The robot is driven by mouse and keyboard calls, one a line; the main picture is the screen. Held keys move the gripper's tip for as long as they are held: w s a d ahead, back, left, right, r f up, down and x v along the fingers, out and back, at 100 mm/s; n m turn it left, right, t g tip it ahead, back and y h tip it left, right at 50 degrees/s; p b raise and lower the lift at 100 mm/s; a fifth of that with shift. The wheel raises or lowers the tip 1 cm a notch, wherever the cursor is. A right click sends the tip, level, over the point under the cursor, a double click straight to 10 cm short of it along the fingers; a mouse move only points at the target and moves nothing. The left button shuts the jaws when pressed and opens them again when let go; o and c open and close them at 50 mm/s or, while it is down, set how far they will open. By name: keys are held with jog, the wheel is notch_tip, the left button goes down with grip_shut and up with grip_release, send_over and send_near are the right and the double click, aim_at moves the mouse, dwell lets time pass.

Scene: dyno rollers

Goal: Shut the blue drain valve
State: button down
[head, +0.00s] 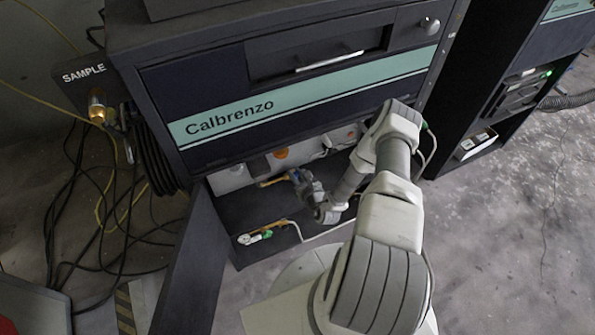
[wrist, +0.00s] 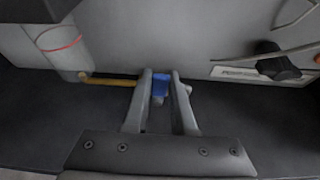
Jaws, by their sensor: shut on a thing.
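The blue drain valve (wrist: 160,84) shows in the wrist view between the two fingers of my gripper (wrist: 160,90). My gripper is shut on its blue handle. A yellow-brown pipe (wrist: 108,82) runs from the left toward the valve. In the head view, my gripper (head: 294,177) reaches into the open lower bay of the Calbrenzo cabinet, at the end of a similar yellow pipe (head: 272,182). A small speck of blue is visible there. The fingers hide much of the valve, so its handle angle is hard to tell.
The open cabinet door (head: 196,262) stands left of my arm. In the wrist view, a black knob (wrist: 276,62) is at right and a grey cylinder with a red band (wrist: 62,48) at left.

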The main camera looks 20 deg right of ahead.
jog(key=shift+a, duration=0.1)
dwell(0.3)
jog(key=c, duration=1)
grip_release()
jog(key=shift+s, duration=0.1)
